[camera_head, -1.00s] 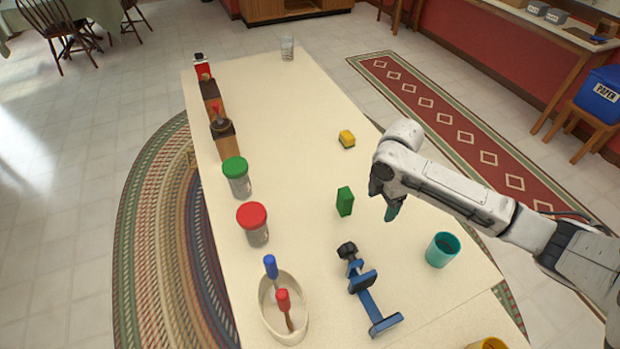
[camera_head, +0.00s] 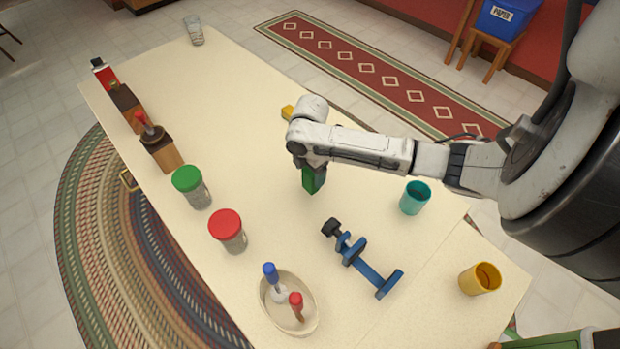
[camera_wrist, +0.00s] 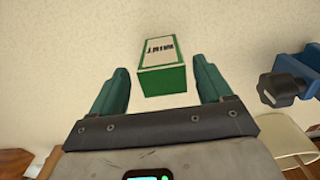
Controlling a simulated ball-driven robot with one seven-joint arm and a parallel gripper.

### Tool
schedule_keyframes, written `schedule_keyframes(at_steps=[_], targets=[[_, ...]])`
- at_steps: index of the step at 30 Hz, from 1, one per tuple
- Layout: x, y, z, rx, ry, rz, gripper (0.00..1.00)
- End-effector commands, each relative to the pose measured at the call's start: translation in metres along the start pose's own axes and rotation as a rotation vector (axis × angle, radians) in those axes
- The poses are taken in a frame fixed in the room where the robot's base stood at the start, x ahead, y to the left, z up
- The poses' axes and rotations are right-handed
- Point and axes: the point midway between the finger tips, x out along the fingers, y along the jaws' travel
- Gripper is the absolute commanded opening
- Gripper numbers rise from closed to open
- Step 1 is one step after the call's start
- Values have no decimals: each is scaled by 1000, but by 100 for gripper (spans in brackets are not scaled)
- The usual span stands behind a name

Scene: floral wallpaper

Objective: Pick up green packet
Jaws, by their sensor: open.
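The green packet (camera_head: 313,178) stands on the cream table, partly hidden in the head view by my gripper. In the wrist view the green packet (camera_wrist: 162,67) shows a white panel with dark lettering and a green end. My gripper (camera_wrist: 160,85) is open, with one teal finger on each side of the packet's near end. The packet appears between and slightly beyond the fingertips, with gaps on both sides. In the head view my gripper (camera_head: 311,168) is right over the packet; its fingers are mostly hidden there.
A blue clamp (camera_head: 362,265) lies in front of the packet. A teal cup (camera_head: 414,198) stands to the right and a yellow sponge (camera_head: 287,113) behind. Jars with green (camera_head: 190,186) and red (camera_head: 228,231) lids stand left. The table (camera_head: 250,150) is clear left of the packet.

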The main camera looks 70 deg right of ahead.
Motion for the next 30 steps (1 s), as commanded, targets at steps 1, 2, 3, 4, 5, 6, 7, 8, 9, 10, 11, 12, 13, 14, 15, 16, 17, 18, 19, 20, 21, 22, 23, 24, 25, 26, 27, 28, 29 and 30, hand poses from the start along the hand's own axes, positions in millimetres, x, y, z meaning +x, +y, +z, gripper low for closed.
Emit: schedule_keyframes(at_steps=[1,2,3,4,5,6,7,8,9,10,11,12,13,14,15,16,17,18,19,20,21,22,23,24,25,26,27,28,29,30], targets=[[5,-1,0,2,0,-4,79],[8,-2,0,2,0,-4,79],[14,-2,-1,3,1,-4,79],[18,-3,0,2,1,-5,79],[23,-3,0,2,1,-4,79],[29,-3,0,2,0,-4,79],[34,-3,0,2,0,-4,79],[37,-3,0,2,1,-3,79],[42,-3,0,2,0,-3,79],[44,-3,1,2,0,-3,79],[46,-3,1,1,0,-2,79],[47,-2,1,1,0,-1,79],[48,-2,1,1,0,-1,79],[48,-2,1,1,0,-1,79],[49,-2,1,1,0,-1,79],[49,-2,1,1,0,-1,79],[48,-2,1,1,0,-1,79],[48,-2,1,1,0,-1,79],[48,-2,1,1,0,-1,79],[48,-2,1,1,0,-1,76],[48,-2,1,1,0,-1,72],[48,-2,1,1,0,-1,69],[48,-2,1,1,0,-1,66],[48,-2,1,1,0,-1,62],[48,-2,1,1,0,-1,60],[48,-2,1,1,0,-1,57],[48,-2,1,1,0,-1,53],[48,-2,1,1,0,-1,50],[48,-2,1,1,0,-1,47],[48,-2,1,1,0,-1,43]])
